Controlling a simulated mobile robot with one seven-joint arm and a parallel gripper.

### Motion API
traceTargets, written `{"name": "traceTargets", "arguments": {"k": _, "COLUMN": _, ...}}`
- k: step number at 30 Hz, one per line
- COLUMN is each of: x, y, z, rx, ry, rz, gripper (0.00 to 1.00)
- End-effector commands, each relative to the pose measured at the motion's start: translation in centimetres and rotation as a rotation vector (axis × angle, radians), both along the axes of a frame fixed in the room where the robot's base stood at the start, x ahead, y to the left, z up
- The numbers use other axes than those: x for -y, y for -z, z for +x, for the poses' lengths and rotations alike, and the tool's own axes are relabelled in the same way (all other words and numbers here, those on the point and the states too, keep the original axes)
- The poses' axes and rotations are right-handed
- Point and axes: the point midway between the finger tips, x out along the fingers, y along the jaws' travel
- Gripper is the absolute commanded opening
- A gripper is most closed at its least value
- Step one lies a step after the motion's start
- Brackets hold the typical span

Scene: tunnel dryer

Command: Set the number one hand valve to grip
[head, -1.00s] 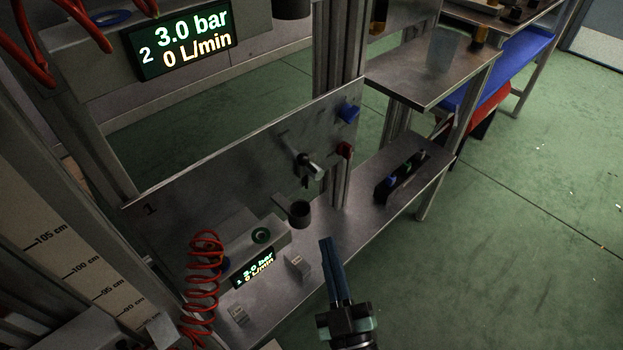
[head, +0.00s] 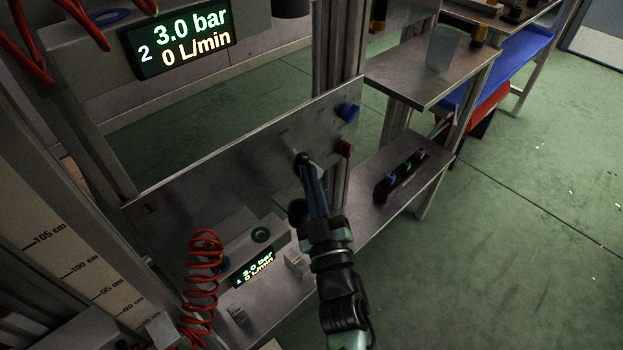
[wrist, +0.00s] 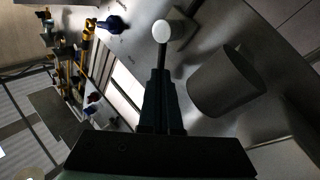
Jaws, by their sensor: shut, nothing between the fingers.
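The panel (head: 190,178) marked 1 carries the number one hand valve (head: 301,158), now mostly hidden behind my gripper (head: 308,174). A blue marker (head: 347,112) and a red marker (head: 344,149) sit on the panel to the valve's right. In the wrist view a pale round-ended piece (wrist: 162,31), which looks like part of the valve handle, stands just beyond my fingertips (wrist: 160,76). My gripper is shut with nothing between its fingers. I cannot tell whether the fingertips touch the valve, nor which setting the handle points to.
A dark cup-like cylinder (wrist: 226,84) is close beside the fingers in the wrist view. A metal post (head: 338,60) stands right of the valve.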

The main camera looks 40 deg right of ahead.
Motion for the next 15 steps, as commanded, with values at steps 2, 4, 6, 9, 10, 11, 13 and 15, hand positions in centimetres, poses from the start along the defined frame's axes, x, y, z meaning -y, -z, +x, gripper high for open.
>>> {"name": "traceTargets", "arguments": {"k": 2, "x": 0.01, "y": 0.01, "z": 0.01, "rx": 0.0, "ry": 0.0, "rz": 0.0, "gripper": 0.0}}
{"name": "traceTargets", "arguments": {"k": 4, "x": 0.0, "y": 0.0, "z": 0.0, "rx": 0.0, "ry": 0.0, "rz": 0.0, "gripper": 0.0}}
{"name": "traceTargets", "arguments": {"k": 6, "x": -0.01, "y": 0.01, "z": 0.0, "rx": 0.0, "ry": 0.0, "rz": 0.0, "gripper": 0.0}}
{"name": "traceTargets", "arguments": {"k": 9, "x": -0.01, "y": -0.08, "z": -0.01, "rx": -0.001, "ry": 0.0, "rz": 0.003, "gripper": 0.0}}
{"name": "traceTargets", "arguments": {"k": 10, "x": 0.0, "y": -0.12, "z": 0.0, "rx": -0.001, "ry": 0.0, "rz": 0.005, "gripper": 0.0}}
{"name": "traceTargets", "arguments": {"k": 11, "x": 0.0, "y": -0.19, "z": 0.0, "rx": -0.001, "ry": 0.0, "rz": 0.008, "gripper": 0.0}}
{"name": "traceTargets", "arguments": {"k": 13, "x": 0.02, "y": -0.38, "z": 0.01, "rx": -0.003, "ry": -0.001, "rz": 0.021, "gripper": 0.0}}
{"name": "traceTargets", "arguments": {"k": 15, "x": 0.06, "y": -0.52, "z": 0.01, "rx": -0.006, "ry": -0.001, "rz": 0.04, "gripper": 0.0}}
